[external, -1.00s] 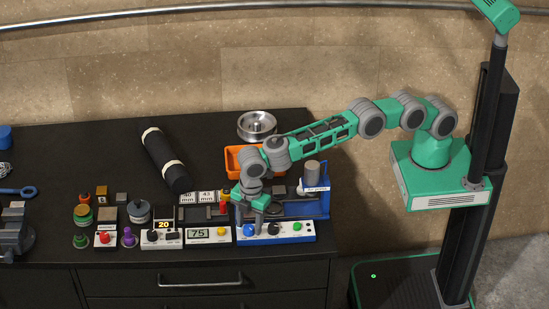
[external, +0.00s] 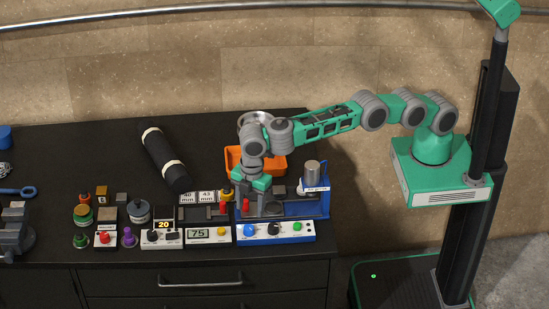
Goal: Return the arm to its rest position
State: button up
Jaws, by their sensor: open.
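My arm (external: 330,122) reaches left from its green base over the black workbench. My gripper (external: 259,207) is open and points down. It is above and behind the white and blue control panel (external: 275,230) with its blue, black and green knobs. The fingers overlap the left part of the blue press (external: 314,205) in the picture. Nothing shows between the fingers, though they are small here. Whether they touch anything beneath cannot be told.
A black roll (external: 165,158) lies to the left. Small panels, including a display reading 75 (external: 208,235), line the front. The bench (external: 60,150) is bare at the back left.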

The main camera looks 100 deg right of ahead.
jog(key=s+d+r+m+t+b, duration=0.1)
jog(key=s+d+r+m, duration=0.2)
jog(key=s+d+r, duration=0.4)
jog(key=s+d+r+m+t+b, duration=0.1)
jog(key=s+d+r+m+b, duration=0.2)
jog(key=d+r, duration=0.55)
jog(key=s+d+f+m+t, duration=0.1)
jog(key=s+d+f, duration=0.3)
jog(key=s, duration=0.7)
jog(key=s+d+f+m+t, duration=0.1)
jog(key=s+d+f+m, duration=0.2)
jog(key=s, duration=0.9)
jog(key=shift+s+d+f+m, duration=0.3)
jog(key=shift+d+f+m, duration=0.15)
jog(key=shift+m, duration=0.25)
jog(key=shift+c, duration=0.4)
